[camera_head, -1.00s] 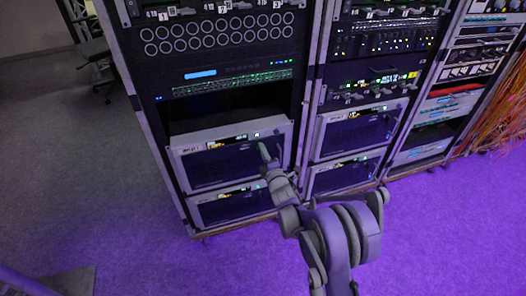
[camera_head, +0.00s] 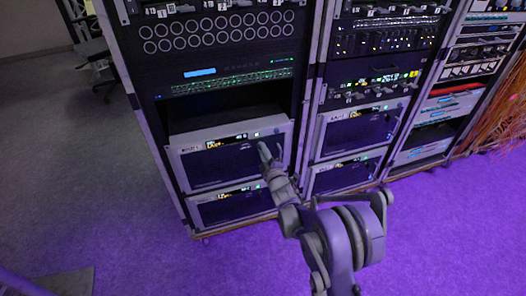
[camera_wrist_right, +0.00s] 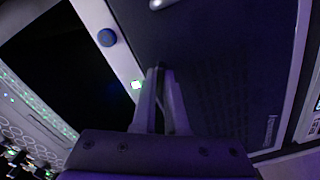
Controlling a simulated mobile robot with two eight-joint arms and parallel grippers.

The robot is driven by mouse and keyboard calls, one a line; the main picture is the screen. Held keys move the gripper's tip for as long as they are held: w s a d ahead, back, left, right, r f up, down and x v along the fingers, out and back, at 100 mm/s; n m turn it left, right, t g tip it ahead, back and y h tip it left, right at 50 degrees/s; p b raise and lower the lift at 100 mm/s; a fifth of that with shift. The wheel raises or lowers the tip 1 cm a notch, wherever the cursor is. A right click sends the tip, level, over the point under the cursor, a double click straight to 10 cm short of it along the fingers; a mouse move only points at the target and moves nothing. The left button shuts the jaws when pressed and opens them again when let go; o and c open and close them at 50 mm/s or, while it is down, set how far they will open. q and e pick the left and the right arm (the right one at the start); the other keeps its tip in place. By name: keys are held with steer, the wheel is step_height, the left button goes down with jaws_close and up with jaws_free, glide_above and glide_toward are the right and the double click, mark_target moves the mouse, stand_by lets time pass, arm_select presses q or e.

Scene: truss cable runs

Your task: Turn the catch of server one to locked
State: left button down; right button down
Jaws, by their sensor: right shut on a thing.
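A grey-framed server unit with a dark front (camera_head: 218,168) and a lit display sits low in the left rack; it appears to be server one, though its label is too small to read. My right gripper (camera_head: 264,147) is at the upper right of this front. In the right wrist view its two fingers (camera_wrist_right: 164,72) are nearly together, at the border of the pale frame strip and the dark panel. They are shut on a small part, apparently the catch, which they mostly hide, so its angle cannot be told. My left gripper is out of view.
A blue round knob (camera_wrist_right: 107,37) and a lit indicator (camera_wrist_right: 136,85) are on the pale strip near the fingers. A similar unit (camera_head: 222,207) is below, and others stand in the rack to the right (camera_head: 355,137). Orange cables (camera_head: 500,110) hang at far right. The floor in front is clear.

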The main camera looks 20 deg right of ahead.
steer(key=m+b, duration=0.1)
steer(key=m, duration=1.1)
steer(key=shift+m, duration=0.3)
stand_by(0.4)
steer(key=c, duration=1)
jaws_free()
steer(key=shift+o, duration=0.2)
steer(key=s+p, duration=0.1)
steer(key=s, duration=0.9)
steer(key=shift+s+d+p, duration=0.15)
steer(key=shift+s+p, duration=0.15)
steer(key=shift+s, duration=0.1)
